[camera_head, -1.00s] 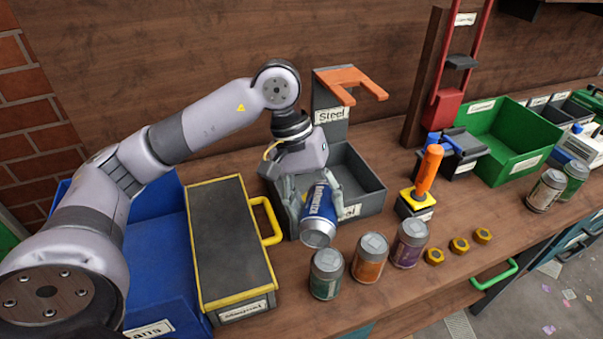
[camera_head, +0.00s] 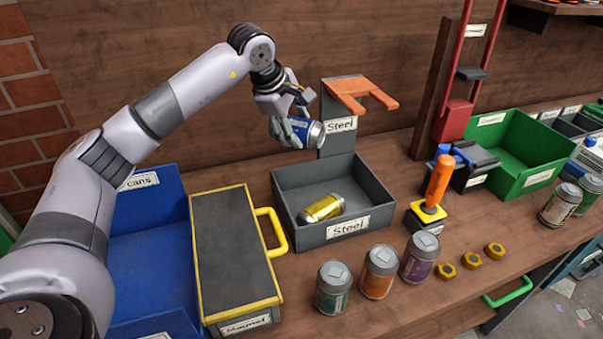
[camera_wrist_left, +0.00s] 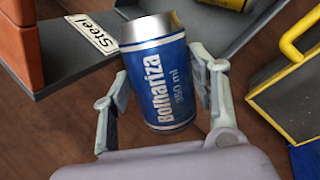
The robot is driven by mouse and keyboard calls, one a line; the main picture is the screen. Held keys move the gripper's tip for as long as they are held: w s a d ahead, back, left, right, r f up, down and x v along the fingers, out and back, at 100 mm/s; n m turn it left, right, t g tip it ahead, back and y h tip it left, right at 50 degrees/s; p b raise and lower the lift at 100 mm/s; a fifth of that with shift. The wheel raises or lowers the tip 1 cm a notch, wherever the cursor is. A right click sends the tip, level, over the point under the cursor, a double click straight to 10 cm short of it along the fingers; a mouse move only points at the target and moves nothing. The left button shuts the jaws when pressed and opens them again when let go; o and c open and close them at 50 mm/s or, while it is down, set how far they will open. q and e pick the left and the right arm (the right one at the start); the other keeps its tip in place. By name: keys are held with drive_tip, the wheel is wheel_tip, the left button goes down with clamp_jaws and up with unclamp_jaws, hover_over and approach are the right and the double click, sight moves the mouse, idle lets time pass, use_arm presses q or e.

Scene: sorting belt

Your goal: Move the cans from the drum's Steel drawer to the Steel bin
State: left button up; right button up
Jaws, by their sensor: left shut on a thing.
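My left gripper (camera_head: 293,124) is shut on a blue can (camera_head: 313,134), held in the air behind and above the grey Steel bin (camera_head: 376,193), beside the upright "Steel" panel (camera_head: 339,142). In the left wrist view, the blue can (camera_wrist_left: 158,85) sits between the fingers, its silver end toward the top. A gold can (camera_head: 322,208) lies on its side in the grey bin. Part of this bin (camera_wrist_left: 75,70) also shows in the left wrist view. My right gripper is not in view. I cannot make out a drum or its drawer.
An orange fork-shaped bracket (camera_head: 362,91) tops the panel. A blue cans bin (camera_head: 150,262) and a yellow-edged magnet box (camera_head: 235,255) stand left. Several cans, including an orange one (camera_head: 379,272), stand in front. An orange-handled tool (camera_head: 438,182) and green bin (camera_head: 522,158) are right.

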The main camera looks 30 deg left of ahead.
use_arm(q)
wheel_tip(320, 180, down, 12)
drive_tip(key=shift+p, duration=0.35)
drive_tip(key=o, duration=0.9)
drive_tip(key=shift+c, duration=0.2)
drive_tip(key=shift+o, duration=0.4)
drive_tip(key=b+v, duration=0.1)
drive_tip(key=v, duration=1.1)
drive_tip(key=shift+s+d, duration=0.1)
